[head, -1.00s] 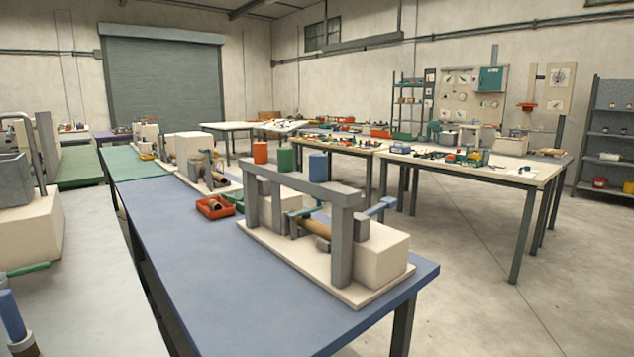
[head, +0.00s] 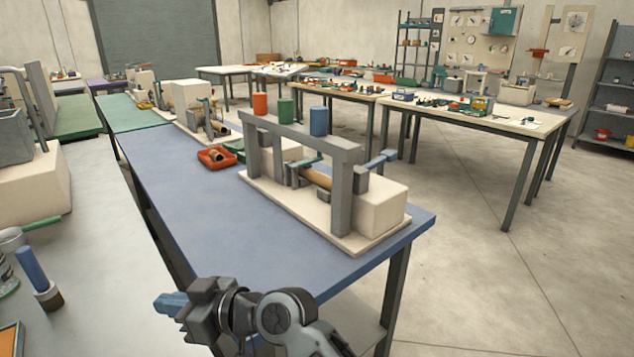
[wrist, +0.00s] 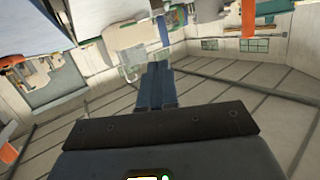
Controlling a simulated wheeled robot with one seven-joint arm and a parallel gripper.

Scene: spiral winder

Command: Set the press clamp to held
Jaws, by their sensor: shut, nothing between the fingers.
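A winder (head: 370,210) stands on the near blue bench, with a grey frame over it, a cream block and a cream base plate. A tan roll (head: 317,178) lies across it. A blue-topped lever (head: 380,159) sticks out at its right and a green-handled one (head: 306,163) sits inside the frame. I cannot tell which part is the press clamp, or its setting. My gripper (head: 168,303) is at the bottom of the head view, shut and empty, in front of the bench and well apart from the winder. Its blue fingers also show in the wrist view (wrist: 156,82).
Three cylinders, orange (head: 260,104), green (head: 285,110) and blue (head: 319,121), show at the frame's top. A red tray (head: 216,158) lies left of the winder. Open floor (head: 480,270) lies to the right.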

